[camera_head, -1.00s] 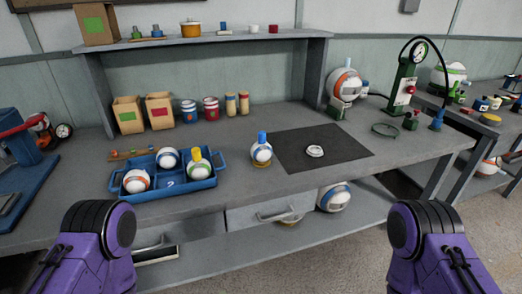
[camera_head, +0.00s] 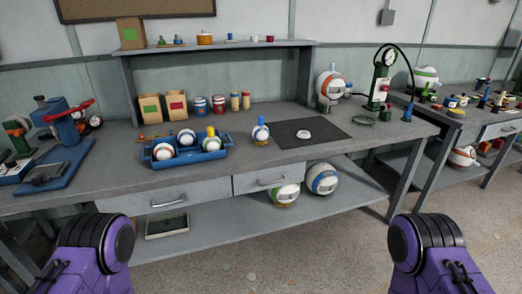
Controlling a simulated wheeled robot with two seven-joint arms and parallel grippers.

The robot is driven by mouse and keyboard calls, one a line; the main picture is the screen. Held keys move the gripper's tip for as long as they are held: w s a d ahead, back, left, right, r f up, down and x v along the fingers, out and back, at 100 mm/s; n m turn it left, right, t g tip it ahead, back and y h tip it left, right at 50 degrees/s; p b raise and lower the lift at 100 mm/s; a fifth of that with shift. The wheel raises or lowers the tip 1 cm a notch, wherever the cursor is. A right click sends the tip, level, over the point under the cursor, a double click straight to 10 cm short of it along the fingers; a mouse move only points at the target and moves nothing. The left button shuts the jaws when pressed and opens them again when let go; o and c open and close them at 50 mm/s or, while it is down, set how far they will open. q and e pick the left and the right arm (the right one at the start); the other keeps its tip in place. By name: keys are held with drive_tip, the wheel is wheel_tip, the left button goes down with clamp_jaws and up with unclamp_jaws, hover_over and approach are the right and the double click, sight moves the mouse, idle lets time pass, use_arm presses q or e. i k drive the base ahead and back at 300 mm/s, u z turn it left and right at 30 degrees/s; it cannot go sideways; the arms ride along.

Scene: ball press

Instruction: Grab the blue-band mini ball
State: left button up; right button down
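A small white ball with a blue band (camera_head: 186,136) sits at the back of a blue tray (camera_head: 187,156) on the grey bench. An orange-band ball (camera_head: 163,152) and a green-band ball (camera_head: 211,144) with a yellow-green top share the tray. Another small white ball (camera_head: 260,135) with blue markings and a blue cap stands on a yellowish ring, right of the tray. My two purple arms show at the bottom left and bottom right, well short of the bench. Neither gripper shows.
A dark mat (camera_head: 325,127) with a small white disc lies right of the capped ball. A blue press with a red handle (camera_head: 71,122) stands at left. Larger balls (camera_head: 321,178) rest on the lower shelf. A green gauge stand (camera_head: 380,82) is at right. Floor before the bench is clear.

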sight(259, 133)
drive_tip(key=u, duration=0.5)
drive_tip(key=k, duration=0.2)
drive_tip(key=z, duration=1.95)
drive_tip(key=i, duration=1.55)
drive_tip(key=u, duration=1)
drive_tip(key=i, duration=0.55)
drive_tip(key=u, duration=0.6)
